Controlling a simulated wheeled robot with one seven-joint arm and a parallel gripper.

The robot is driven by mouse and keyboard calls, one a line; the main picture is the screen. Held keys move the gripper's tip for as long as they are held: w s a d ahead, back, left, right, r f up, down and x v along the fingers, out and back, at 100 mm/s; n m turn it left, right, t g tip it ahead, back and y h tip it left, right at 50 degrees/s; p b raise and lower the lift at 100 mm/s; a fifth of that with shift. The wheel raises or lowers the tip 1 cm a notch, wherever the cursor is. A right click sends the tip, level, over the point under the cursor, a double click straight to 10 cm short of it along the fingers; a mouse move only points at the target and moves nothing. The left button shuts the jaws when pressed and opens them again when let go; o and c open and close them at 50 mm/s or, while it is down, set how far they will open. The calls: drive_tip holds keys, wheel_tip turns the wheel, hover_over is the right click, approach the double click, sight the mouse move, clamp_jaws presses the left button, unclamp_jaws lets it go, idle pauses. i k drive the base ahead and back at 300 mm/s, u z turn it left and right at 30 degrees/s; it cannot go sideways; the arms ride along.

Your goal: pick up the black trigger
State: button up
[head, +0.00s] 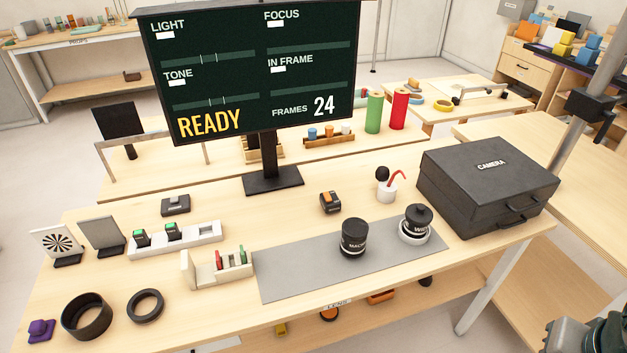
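A small black box-shaped device (175,205) with a pale label lies on the table at the left, behind the white holder strip; it looks like the black trigger. A second small device (330,202), dark with an orange top, lies near the table's middle, behind the grey mat. I cannot read either label well enough to be sure which is the trigger. Both rest on the table with nothing touching them. Part of my arm shows at the bottom right corner, far from both; my gripper's fingers are not visible.
A white strip (150,241) with two green-topped items stands before the black device. Two lenses (354,238) stand on the grey mat (290,273). A black camera case (480,185) fills the right. The monitor (260,75) rises behind. Black rings (87,316) lie front left.

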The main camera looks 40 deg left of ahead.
sight(332, 206)
drive_tip(key=u, duration=0.95)
drive_tip(key=i, duration=1.05)
drive_tip(key=u, duration=0.35)
